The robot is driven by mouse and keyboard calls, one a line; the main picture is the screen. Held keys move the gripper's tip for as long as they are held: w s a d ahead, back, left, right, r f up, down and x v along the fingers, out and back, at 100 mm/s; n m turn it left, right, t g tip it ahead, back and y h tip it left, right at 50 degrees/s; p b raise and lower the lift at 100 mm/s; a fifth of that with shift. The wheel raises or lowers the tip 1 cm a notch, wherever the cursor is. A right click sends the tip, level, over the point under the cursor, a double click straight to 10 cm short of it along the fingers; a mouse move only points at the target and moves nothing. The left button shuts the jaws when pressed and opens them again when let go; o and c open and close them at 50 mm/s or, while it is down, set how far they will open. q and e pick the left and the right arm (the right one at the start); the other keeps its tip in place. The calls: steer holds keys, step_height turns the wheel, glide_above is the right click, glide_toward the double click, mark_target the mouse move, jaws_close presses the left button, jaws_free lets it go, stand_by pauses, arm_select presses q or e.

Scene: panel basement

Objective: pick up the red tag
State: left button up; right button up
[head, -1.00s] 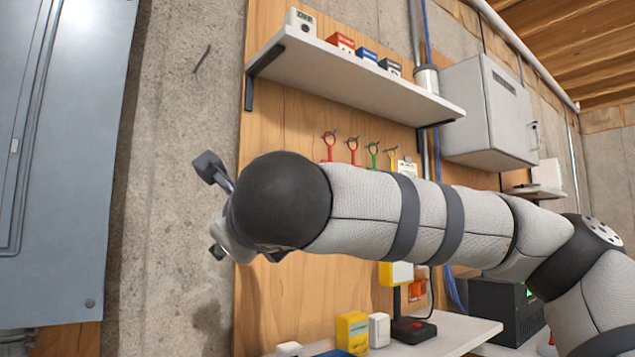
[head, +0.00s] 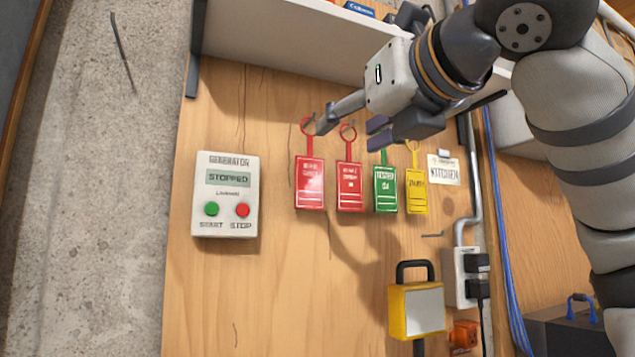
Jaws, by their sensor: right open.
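Two red tags hang side by side from hooks on the wooden panel: the left red tag (head: 309,184) and the right red tag (head: 349,188). Each has a loop at its top and white print too small to read fully. My right gripper (head: 350,129) is open and empty, in front of the panel near the tags' loops. In the picture, one finger is beside the left tag's loop and the other is right of the right tag's loop. I cannot tell whether it touches either tag. My left gripper is not in view.
A green tag (head: 385,190) and a yellow tag (head: 416,192) hang just right of the red ones. A generator control box (head: 226,194) is to their left. A shelf (head: 285,40) juts out above. A yellow padlock-like box (head: 416,309) and an outlet (head: 458,278) are below right.

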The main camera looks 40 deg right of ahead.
mark_target(310, 152)
steer(key=x, duration=1.2)
steer(key=shift+w+a+r, duration=0.15)
steer(key=shift+a, duration=0.25)
steer(key=shift+c, duration=0.8)
steer(key=c, duration=0.4)
